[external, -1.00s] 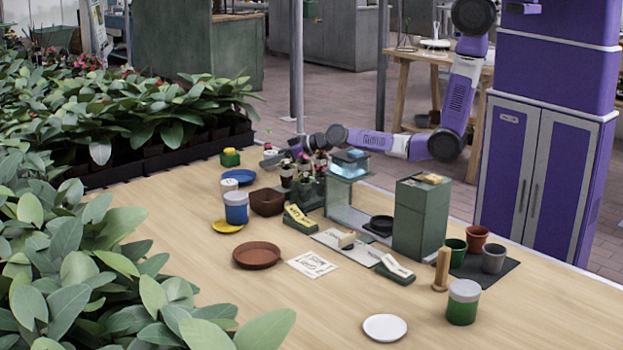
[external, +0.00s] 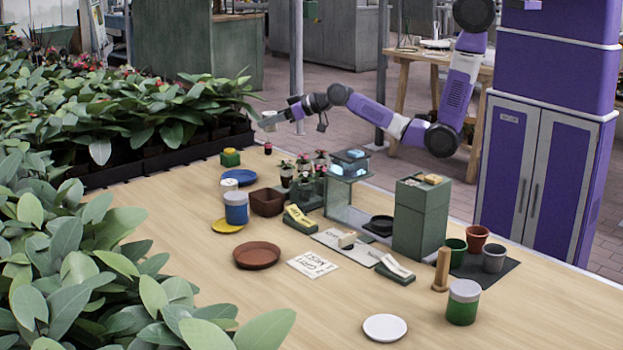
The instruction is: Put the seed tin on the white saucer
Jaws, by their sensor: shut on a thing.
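The white saucer (external: 385,327) lies empty near the front edge of the table. Several tins stand on the table: a green one with a pale lid (external: 463,303) right of the saucer, a blue one with a pale lid (external: 236,209) by the yellow saucer, and a partly hidden pale-lidded one (external: 228,187) behind it. No readable label shows which is the seed tin. My gripper (external: 268,121) is raised over the far end of the table, well away from the saucer. It is shut on a small pale thing, too small to identify.
A small dark red pot (external: 268,149) stands below my gripper. Potted seedlings, a glass-sided case (external: 347,195) and a tall green box (external: 421,218) crowd the middle back. A brown saucer (external: 257,255) and wooden peg (external: 441,270) stand nearer.

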